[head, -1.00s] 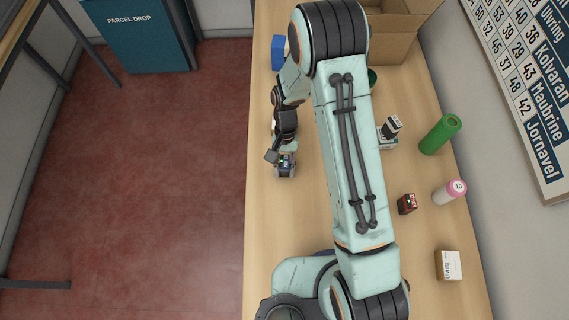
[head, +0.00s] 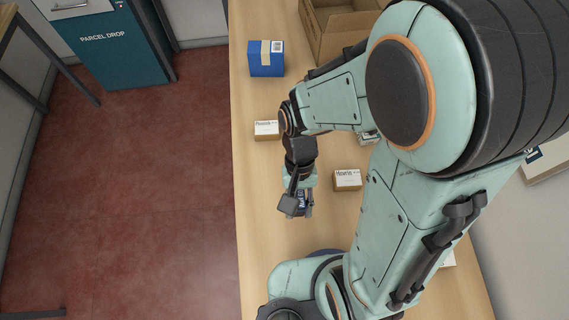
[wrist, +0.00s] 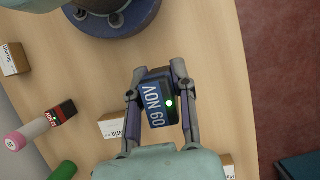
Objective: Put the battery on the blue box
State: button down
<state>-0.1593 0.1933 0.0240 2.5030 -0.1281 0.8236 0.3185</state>
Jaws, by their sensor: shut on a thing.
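The blue box (head: 266,60), with a pale tape strip and a white label, stands at the far left of the counter, apart from the gripper. Its top is clear.
A small carton (head: 266,130) stands between the gripper and the blue box, and another (head: 347,179) is right of the gripper. An open cardboard box (head: 335,35) is at the back. The wrist view shows a red-and-black block (wrist: 62,112) and a pink-capped bottle (wrist: 25,136).

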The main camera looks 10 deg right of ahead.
jog(key=shift+s+d+r, duration=0.15)
jog(key=shift+s+r, duration=0.05)
jog(key=shift+s, duration=0.25)
jog(key=r+m+t+y, duration=0.2)
jog(key=m+t, duration=0.7)
jog(key=m, duration=2.1)
send_over(275, 44)
jog(key=shift+s+a+f, duration=0.2)
jog(key=shift+s+a, duration=0.05)
jog(key=shift+a, duration=0.1)
jog(key=shift+w+d+m, duration=0.25)
jog(key=shift+d+m, duration=0.05)
jog(key=shift+m, duration=0.1)
jog(key=shift+f, duration=2.4)
jog(key=shift+f, duration=0.1)
jog(key=c, duration=0.9)
grip_release()
jog(key=shift+c, duration=0.2)
